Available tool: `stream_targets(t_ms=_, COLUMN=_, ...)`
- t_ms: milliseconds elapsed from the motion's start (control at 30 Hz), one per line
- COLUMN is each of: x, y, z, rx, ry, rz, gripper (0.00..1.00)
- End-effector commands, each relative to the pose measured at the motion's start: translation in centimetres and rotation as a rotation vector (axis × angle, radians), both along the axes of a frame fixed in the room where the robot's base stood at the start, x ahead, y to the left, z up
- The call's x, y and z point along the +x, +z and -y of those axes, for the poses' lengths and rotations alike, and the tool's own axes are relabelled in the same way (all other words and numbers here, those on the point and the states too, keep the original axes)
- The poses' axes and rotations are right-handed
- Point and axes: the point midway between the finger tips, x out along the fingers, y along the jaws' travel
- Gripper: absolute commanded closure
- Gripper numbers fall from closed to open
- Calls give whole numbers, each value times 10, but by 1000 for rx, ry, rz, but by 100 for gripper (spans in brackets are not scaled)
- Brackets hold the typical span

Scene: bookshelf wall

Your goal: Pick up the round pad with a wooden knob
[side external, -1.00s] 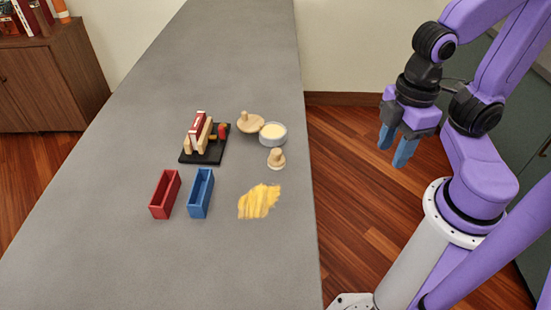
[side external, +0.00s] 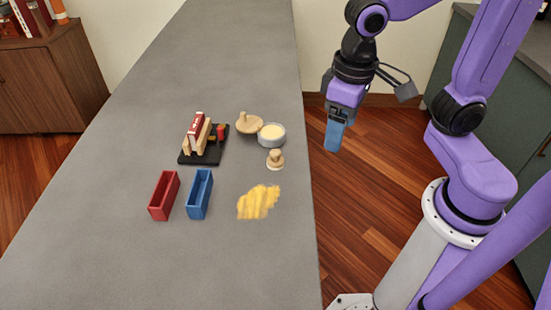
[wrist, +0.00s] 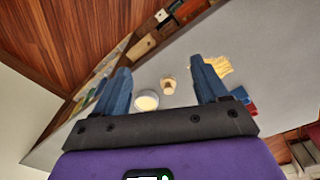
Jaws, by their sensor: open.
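A small round pad with a wooden knob (side external: 275,159) stands knob-up on the grey table near its right edge. It also shows in the wrist view (wrist: 168,87), between the fingers in the picture. A wider wooden disc with a knob (side external: 249,123) lies behind it, beside a grey bowl of pale yellow stuff (side external: 271,135). The bowl also shows in the wrist view (wrist: 146,102). My gripper (side external: 335,147) is open and empty, beyond the table's right edge and apart from the pad. In the wrist view its blue fingers (wrist: 160,68) are spread wide.
A yellow smear (side external: 258,202) lies in front of the pad. A red box (side external: 164,195) and a blue box (side external: 200,194) stand to the left, open at the top. A black base (side external: 203,151) holds wooden and red pieces. The table's far and near parts are clear.

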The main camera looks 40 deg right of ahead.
Motion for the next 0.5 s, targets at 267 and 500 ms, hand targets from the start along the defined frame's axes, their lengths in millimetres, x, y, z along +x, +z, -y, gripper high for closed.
stream_targets(t_ms=267, x=75, y=19, z=-37, rx=-9, ry=-686, rz=43, gripper=27)
stream_targets(t_ms=500, x=120, y=29, z=-53, rx=-7, ry=-1135, rz=83, gripper=27)
